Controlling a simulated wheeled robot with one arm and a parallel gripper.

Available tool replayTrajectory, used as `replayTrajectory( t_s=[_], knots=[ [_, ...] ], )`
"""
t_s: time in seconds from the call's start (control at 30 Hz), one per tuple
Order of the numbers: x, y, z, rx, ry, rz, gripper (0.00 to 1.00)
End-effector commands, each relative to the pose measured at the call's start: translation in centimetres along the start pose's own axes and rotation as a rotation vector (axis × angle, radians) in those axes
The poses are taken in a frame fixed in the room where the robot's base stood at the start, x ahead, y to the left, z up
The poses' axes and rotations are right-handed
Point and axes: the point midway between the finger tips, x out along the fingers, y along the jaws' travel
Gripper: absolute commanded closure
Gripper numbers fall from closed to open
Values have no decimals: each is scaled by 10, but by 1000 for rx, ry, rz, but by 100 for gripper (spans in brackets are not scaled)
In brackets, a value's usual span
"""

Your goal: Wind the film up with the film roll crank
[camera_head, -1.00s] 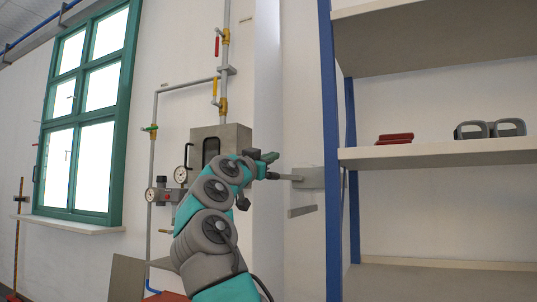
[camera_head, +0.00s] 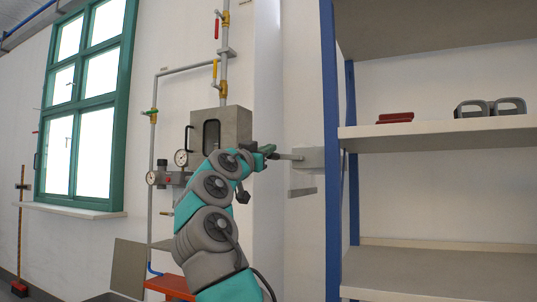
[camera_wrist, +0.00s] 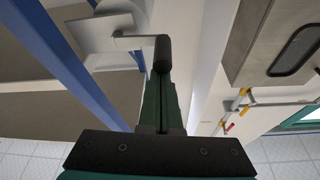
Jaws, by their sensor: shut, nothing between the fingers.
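The crank shows in the wrist view as a pale arm (camera_wrist: 130,36) with a dark cylindrical handle (camera_wrist: 162,55) at its end. In the head view its grey arm (camera_head: 287,157) sticks out to the left from a grey wall plate (camera_head: 309,160). My gripper (camera_wrist: 161,82) is shut and empty, with its green fingers together. In the wrist view its tips are right at the lower end of the handle; whether they touch cannot be told. In the head view my gripper (camera_head: 268,151) overlaps the crank's handle end. The film itself cannot be made out.
A metal box (camera_head: 231,118), gauges (camera_head: 181,157) and pipes are on the wall to the left. A small grey ledge (camera_head: 302,192) is below the crank.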

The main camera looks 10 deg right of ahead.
Motion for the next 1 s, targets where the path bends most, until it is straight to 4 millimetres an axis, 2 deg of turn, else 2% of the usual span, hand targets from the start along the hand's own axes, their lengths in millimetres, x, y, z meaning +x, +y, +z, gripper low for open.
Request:
replayTrajectory(
  t_s=[0.03, 0.1, 0.5, 1.0],
  knots=[
    [-4, 2, 9, -31, 0, -10, 100],
    [-4, 2, 13, -78, 0, -26, 100],
    [-8, 4, 24, -308, -2, -106, 100],
    [-7, 3, 25, -346, -3, -121, 100]
  ],
)
